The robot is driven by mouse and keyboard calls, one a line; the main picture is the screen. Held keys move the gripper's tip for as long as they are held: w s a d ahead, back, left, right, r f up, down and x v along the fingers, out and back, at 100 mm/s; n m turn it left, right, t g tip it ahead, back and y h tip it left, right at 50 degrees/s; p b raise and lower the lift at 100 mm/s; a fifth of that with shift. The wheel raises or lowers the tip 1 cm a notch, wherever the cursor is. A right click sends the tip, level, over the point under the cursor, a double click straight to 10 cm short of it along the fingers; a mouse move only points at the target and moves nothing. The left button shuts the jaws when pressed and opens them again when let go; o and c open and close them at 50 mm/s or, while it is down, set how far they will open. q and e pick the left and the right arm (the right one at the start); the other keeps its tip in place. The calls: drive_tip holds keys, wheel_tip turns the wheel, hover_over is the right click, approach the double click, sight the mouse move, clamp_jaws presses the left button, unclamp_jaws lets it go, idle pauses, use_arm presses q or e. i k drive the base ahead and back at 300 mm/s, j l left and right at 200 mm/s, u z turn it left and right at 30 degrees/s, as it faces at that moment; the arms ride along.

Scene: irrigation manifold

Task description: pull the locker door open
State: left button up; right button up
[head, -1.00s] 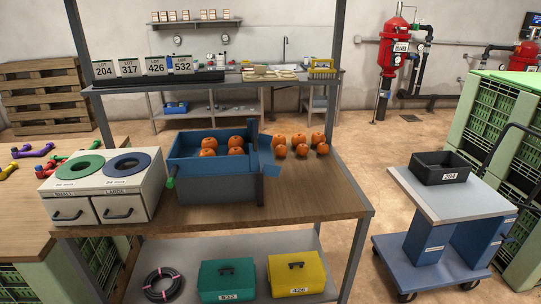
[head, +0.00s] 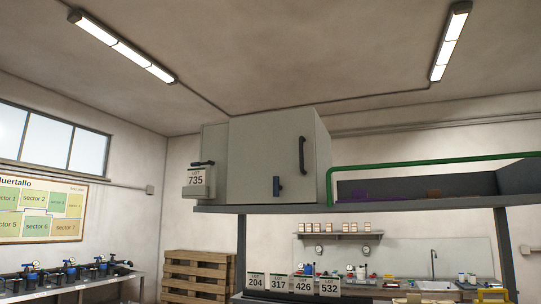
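A grey locker (head: 315,140) sits on a high shelf in the middle of the head view. Its door (head: 255,150) faces me and looks shut. A dark vertical bar handle (head: 302,155) is on the right part of the door. A small dark blue latch (head: 277,186) is low on the door, left of the handle. The locker's inside is hidden. Neither of my grippers is in view.
A box labelled LOT 735 (head: 196,182) with a dark handle adjoins the locker's left side. The shelf (head: 400,205) runs right, with a green rail (head: 430,161) and purple items. Lot signs 204 to 532 (head: 302,285) stand below.

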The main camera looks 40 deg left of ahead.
sight(261, 148)
drive_tip(key=j+z, duration=0.15)
drive_tip(key=j, duration=0.3)
drive_tip(key=k+j+z, duration=0.15)
drive_tip(key=j, duration=0.25)
drive_tip(key=k+j+z, duration=0.15)
drive_tip(key=j, duration=0.25)
drive_tip(key=k+j+z, duration=0.15)
drive_tip(key=j, duration=0.25)
drive_tip(key=i, duration=0.05)
